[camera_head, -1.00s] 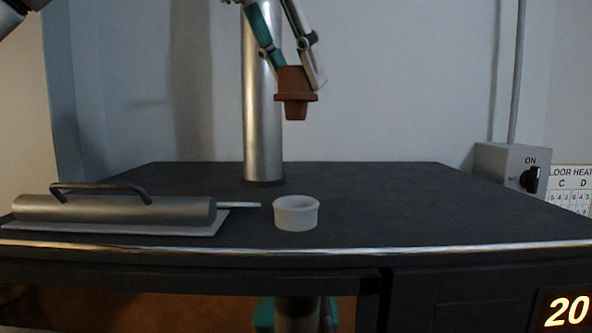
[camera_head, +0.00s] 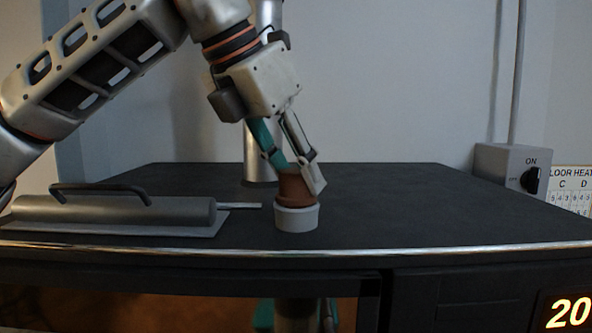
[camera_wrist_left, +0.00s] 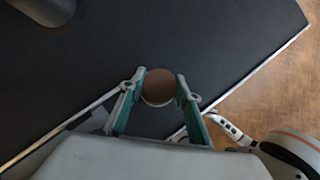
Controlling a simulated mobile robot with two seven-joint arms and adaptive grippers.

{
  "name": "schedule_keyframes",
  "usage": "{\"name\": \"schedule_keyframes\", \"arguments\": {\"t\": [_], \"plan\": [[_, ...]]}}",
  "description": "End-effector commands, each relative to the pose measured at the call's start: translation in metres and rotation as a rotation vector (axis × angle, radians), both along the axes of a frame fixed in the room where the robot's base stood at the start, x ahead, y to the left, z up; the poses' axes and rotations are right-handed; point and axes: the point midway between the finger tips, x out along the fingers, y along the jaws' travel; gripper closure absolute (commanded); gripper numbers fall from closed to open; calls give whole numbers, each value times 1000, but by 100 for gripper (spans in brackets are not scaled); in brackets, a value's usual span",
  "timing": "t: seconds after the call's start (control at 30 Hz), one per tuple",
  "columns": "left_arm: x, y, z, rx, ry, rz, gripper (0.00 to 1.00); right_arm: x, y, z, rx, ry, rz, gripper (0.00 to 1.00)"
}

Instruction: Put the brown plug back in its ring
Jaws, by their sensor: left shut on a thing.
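The brown plug (camera_head: 297,188) is upright, with its wide flange at the rim of the pale grey ring (camera_head: 296,219) on the dark table. Its narrow lower end is hidden, apparently inside the ring. I cannot tell whether the flange rests fully on the rim. My left gripper (camera_head: 300,180) is shut on the plug's upper part from above. In the left wrist view the plug's round top (camera_wrist_left: 160,86) lies between the two fingers. Part of what looks like my right gripper (camera_wrist_left: 222,126) shows there beyond the table's front edge, its jaws unclear.
A grey cylinder with a black handle (camera_head: 115,208) lies on a flat plate left of the ring, its thin rod (camera_head: 238,206) ending near the ring. A metal post (camera_head: 262,168) stands behind. A switch box (camera_head: 512,178) is at right. The table's right side is clear.

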Motion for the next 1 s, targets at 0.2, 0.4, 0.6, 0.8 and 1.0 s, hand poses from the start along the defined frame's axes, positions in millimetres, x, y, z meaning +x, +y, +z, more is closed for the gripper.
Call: {"name": "schedule_keyframes", "arguments": {"t": [0.2,0.4,0.6,0.8,1.0], "plan": [[0,0,0,-1,-1,0,94,0,-2,-1,-1,2,-5,60],[0,0,-5,0,-1,1,94,0,0,-4,2,2,-6,60],[0,0,-4,0,0,0,51,0,4,-2,8,0,-2,60],[0,0,-3,0,0,0,51,0,5,-1,9,-1,-1,60],[-4,5,11,-1,-3,1,51,0,2,-1,5,1,-4,60]]}}
